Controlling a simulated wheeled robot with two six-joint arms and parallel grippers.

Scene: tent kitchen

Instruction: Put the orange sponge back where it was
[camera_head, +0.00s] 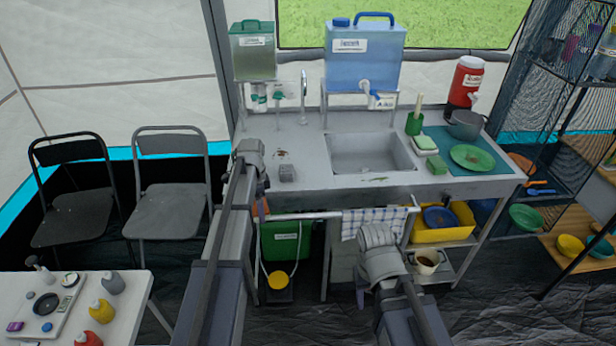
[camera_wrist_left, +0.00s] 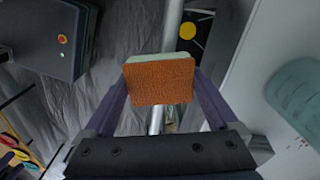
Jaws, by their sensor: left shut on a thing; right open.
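The orange sponge (camera_wrist_left: 160,82) is in the left wrist view, its orange face toward the camera and a pale greenish layer at its far edge. My left gripper (camera_wrist_left: 158,88) is shut on it, one purple finger at each side. In the head view a small orange part of the sponge (camera_head: 261,208) shows below my left wrist, in front of the sink counter (camera_head: 300,186) near the left end of the towel rail. My right gripper (camera_head: 379,238) is open and empty in front of the checked towel; its fingers are mostly hidden.
The rail (camera_head: 305,216) carries a checked towel (camera_head: 366,223). A green bin (camera_head: 285,240) stands below. A white table (camera_head: 130,285) is at lower left.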

